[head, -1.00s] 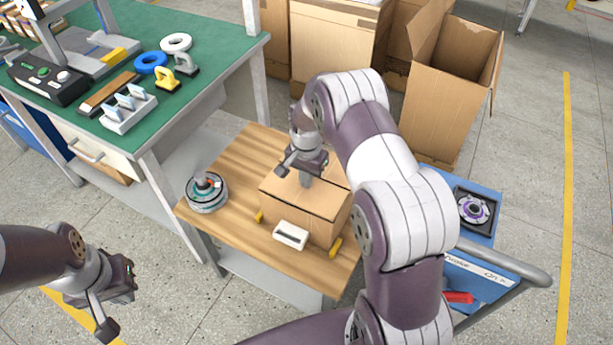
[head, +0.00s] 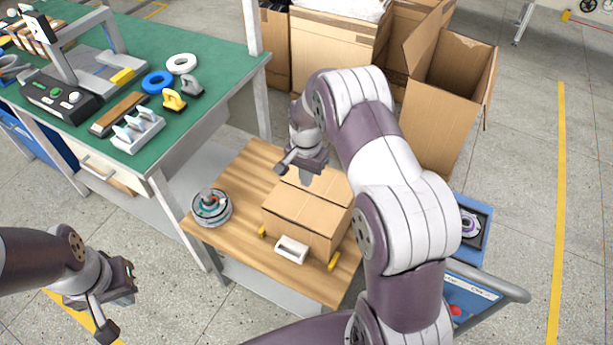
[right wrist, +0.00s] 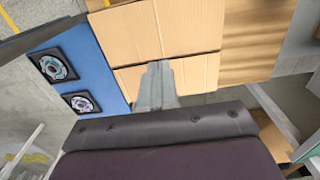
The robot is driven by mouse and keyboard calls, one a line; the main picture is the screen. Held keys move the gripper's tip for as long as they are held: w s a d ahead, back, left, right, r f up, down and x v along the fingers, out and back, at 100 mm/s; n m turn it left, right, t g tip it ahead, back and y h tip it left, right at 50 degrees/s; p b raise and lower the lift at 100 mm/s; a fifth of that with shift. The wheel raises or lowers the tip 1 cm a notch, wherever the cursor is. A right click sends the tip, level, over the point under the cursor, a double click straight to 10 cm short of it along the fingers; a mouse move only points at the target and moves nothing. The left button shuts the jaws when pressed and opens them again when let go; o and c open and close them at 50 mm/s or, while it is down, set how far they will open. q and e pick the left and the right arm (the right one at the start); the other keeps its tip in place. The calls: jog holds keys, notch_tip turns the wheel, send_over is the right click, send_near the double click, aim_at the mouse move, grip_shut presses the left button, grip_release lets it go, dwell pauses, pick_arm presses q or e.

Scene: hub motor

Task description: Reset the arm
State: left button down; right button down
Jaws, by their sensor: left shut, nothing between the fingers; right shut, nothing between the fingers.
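My right arm reaches out over the small wooden table, and its gripper (head: 306,176) is over a closed cardboard box (head: 305,215). In the right wrist view the fingertips (right wrist: 155,88) are together with nothing between them, and the box top (right wrist: 165,35) shows beyond them. I cannot tell how large the gap between fingertips and box is. My left gripper (head: 128,280) is shut and empty at the lower left, over the floor and apart from the table.
A hub motor part (head: 211,207) stands left of the box on the wooden table (head: 245,165). A green workbench (head: 210,60) with rings and fixtures is at upper left. Open cartons (head: 440,110) stand behind. A blue cart (head: 478,268) is at right, partly behind my right arm.

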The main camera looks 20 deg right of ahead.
jog(key=shift+f, duration=0.1)
jog(key=s+a+r+n, duration=0.3)
jog(key=s+r+n, duration=0.2)
jog(key=s, duration=0.4)
jog(key=s+a+r+n+t+p, duration=0.1)
jog(key=s+a+r+n, duration=0.2)
jog(key=s+r+n, duration=0.2)
jog(key=s+r, duration=0.3)
jog(key=s, duration=0.2)
jog(key=shift+a+r+n, duration=0.15)
jog(key=shift+r+n, duration=0.1)
jog(key=shift+n, duration=0.05)
